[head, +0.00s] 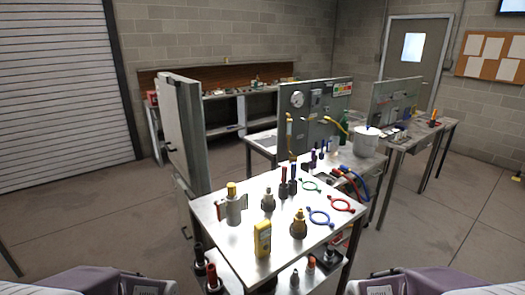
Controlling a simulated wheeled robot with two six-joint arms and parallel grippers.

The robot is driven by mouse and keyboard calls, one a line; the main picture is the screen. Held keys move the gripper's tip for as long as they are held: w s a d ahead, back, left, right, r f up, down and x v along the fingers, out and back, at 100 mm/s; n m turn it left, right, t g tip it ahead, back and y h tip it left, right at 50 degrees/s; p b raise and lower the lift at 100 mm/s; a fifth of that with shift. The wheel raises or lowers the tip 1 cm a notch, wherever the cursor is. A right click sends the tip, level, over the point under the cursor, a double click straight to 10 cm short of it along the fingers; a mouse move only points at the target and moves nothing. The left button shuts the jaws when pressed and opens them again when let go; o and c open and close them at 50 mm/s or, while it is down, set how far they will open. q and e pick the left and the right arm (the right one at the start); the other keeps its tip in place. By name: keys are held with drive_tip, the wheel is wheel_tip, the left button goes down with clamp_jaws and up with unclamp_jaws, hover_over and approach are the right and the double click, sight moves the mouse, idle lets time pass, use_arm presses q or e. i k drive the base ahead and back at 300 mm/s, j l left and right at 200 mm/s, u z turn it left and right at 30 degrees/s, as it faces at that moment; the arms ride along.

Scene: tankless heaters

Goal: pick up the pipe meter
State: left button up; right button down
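A yellow handheld meter (262,238), which looks like the pipe meter, stands upright near the front edge of the metal table (240,256). No hand or gripper touches it. A silver cylinder with a yellow top (234,204) stands to its left, and a brass-coloured fitting (298,224) stands to its right. Only grey-purple parts of my own arms show at the bottom left and bottom right corners. Neither gripper is in view.
Blue (320,217) and red (342,204) ring-handled tools lie on the tabletop right of the meter. Dark fittings stand behind it. A lower shelf holds more fittings (294,278). Open floor lies left and right.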

sight(264, 230)
drive_tip(key=l+u, duration=0.25)
drive_tip(key=u, duration=0.15)
drive_tip(key=l+u, duration=0.25)
drive_tip(key=u, duration=0.2)
drive_tip(key=l+u, duration=0.25)
drive_tip(key=u, duration=0.15)
drive_tip(key=k+l+u, duration=0.15)
drive_tip(key=u, duration=0.25)
